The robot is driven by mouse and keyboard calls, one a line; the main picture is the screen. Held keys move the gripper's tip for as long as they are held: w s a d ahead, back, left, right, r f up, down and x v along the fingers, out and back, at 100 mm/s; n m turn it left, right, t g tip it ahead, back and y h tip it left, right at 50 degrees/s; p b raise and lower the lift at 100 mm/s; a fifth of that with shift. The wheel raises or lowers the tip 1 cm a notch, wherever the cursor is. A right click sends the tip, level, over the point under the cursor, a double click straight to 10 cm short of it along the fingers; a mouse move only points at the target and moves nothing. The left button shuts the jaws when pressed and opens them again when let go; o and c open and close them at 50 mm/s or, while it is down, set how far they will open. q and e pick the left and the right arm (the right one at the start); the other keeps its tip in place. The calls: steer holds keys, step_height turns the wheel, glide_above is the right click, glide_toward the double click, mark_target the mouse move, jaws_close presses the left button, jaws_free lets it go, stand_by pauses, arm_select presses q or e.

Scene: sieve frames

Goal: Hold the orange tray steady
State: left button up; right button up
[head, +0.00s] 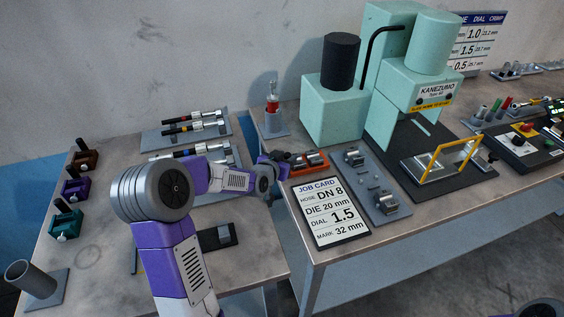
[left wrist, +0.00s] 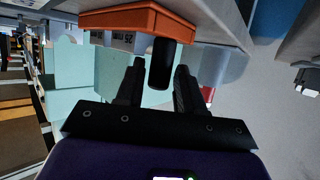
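The orange tray (head: 297,168) lies near the left edge of the right-hand table and holds metal cylindrical parts. Its orange side (left wrist: 125,20) fills the top of the left wrist view. My left gripper (head: 279,158) is at the tray's left end, its fingers hard to make out in the head view. In the left wrist view my left gripper (left wrist: 160,66) has its two black fingers apart. A dark rounded bar (left wrist: 161,64) shows between them, with gaps visible; I cannot tell whether it belongs to the tray. My right gripper is out of view.
A job card (head: 330,213) lies in front of the tray. A grey plate with metal parts (head: 378,190) lies to its right. A teal press (head: 332,112) stands behind. Hose racks (head: 186,128) are on the left table.

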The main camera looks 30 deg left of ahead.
arm_select(q)
steer(key=shift+c, duration=0.3)
jaws_close()
stand_by(0.5)
stand_by(2.3)
